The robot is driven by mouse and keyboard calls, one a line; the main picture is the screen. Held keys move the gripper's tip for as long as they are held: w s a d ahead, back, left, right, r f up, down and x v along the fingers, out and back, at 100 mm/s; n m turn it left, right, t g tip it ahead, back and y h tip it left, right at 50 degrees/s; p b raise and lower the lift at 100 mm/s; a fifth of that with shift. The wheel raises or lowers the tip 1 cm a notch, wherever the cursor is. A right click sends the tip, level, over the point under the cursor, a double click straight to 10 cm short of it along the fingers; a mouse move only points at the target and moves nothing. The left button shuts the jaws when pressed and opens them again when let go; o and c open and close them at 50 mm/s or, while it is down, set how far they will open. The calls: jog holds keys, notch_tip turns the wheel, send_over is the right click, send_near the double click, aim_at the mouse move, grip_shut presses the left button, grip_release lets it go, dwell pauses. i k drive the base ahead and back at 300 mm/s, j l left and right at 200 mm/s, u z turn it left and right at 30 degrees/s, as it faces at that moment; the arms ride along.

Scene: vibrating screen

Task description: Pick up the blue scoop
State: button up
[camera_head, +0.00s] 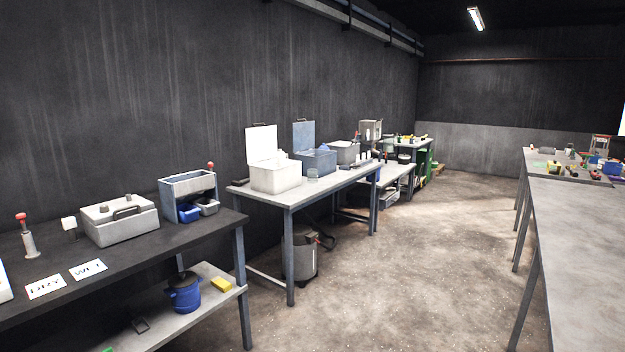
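I cannot clearly make out a blue scoop. Small blue bins (189,214) sit at the front of a grey-blue open box on the near dark table. A blue-grey box with its lid raised (316,161) stands on the middle table, with something light blue at its top that is too small to tell. A blue object (612,168) lies among small items on the far right table; its shape is unclear. My gripper is not in view.
The dark table (150,238) lines the left, with a lower shelf holding a blue pot (184,293) and yellow block (221,285). A grey bin (300,256) stands under the middle table. A long grey table (585,235) lines the right. The floor (420,270) between is clear.

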aim_at(346, 167)
jog(key=i+u, duration=0.1)
jog(key=u, duration=0.5)
jog(key=i+z, duration=0.1)
jog(key=i, duration=0.95)
jog(key=i+j, duration=0.25)
jog(key=i, duration=0.75)
jog(key=i+l+z, duration=0.15)
jog(key=i+z, duration=0.15)
jog(key=i, duration=0.45)
jog(key=i+z, duration=0.3)
jog(key=i, duration=0.45)
jog(key=i+j+z, duration=0.2)
jog(key=i+z, duration=0.15)
jog(key=i, duration=0.4)
jog(key=i+z, duration=0.3)
jog(key=i, duration=0.65)
jog(key=i+j+z, duration=0.1)
jog(key=i+z, duration=0.15)
jog(key=i, duration=0.7)
jog(key=i+z, duration=0.2)
jog(key=i, duration=0.65)
jog(key=i+j+z, duration=0.2)
jog(key=i, duration=0.6)
jog(key=i+l+u, duration=0.1)
jog(key=i, duration=0.35)
jog(key=i+l+u, duration=0.1)
jog(key=i+l, duration=0.15)
jog(key=i, duration=0.15)
jog(key=u, duration=2.1)
